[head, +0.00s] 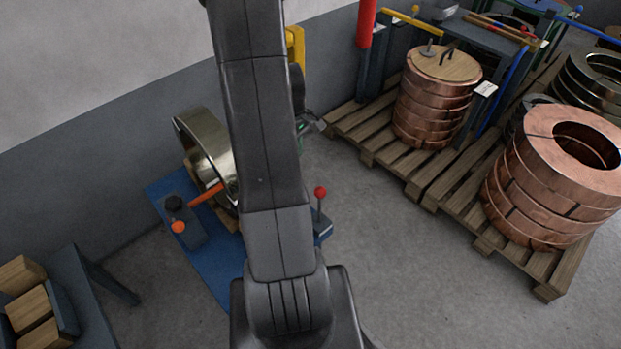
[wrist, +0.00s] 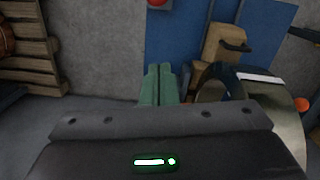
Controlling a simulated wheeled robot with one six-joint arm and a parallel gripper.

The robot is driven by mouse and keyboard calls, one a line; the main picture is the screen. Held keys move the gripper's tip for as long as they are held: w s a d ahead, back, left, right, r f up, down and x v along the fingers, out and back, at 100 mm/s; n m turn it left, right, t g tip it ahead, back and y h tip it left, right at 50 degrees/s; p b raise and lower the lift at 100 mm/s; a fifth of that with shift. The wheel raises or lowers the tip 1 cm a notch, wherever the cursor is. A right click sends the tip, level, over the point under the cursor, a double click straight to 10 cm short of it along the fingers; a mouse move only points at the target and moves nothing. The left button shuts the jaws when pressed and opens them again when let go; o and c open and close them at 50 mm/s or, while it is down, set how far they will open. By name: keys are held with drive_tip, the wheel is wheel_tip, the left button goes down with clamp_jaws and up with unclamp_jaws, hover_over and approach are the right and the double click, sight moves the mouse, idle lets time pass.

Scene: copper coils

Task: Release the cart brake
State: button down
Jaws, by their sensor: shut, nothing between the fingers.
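The cart is a blue low platform (head: 160,188) on the floor, partly hidden behind my arm; its blue deck (wrist: 175,40) also shows in the wrist view. A lever with a red ball knob (head: 320,192) stands upright at its right side; the knob (wrist: 158,3) is cut off at the wrist view's top edge. An orange bar (head: 207,194) and an orange knob (head: 179,227) are at its left. I cannot tell which control is the brake. My gripper (wrist: 158,85) has green fingers, shut together and empty, apart from the red knob. In the head view my arm mostly hides it.
A steel coil (head: 205,145) stands on the cart, close to my gripper's right in the wrist view (wrist: 268,98). Wooden pallets (head: 430,190) with copper coils (head: 520,205) stand at right. A bench with wooden blocks (head: 30,305) is front left. Floor between is clear.

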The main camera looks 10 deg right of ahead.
drive_tip(key=s+d+f+p, duration=0.2)
drive_tip(key=s+d+f, duration=0.1)
drive_tip(key=f, duration=0.7)
drive_tip(key=shift+d+f, duration=0.2)
drive_tip(key=shift+f, duration=0.15)
drive_tip(key=shift+f+b, duration=0.1)
drive_tip(key=shift+b, duration=0.5)
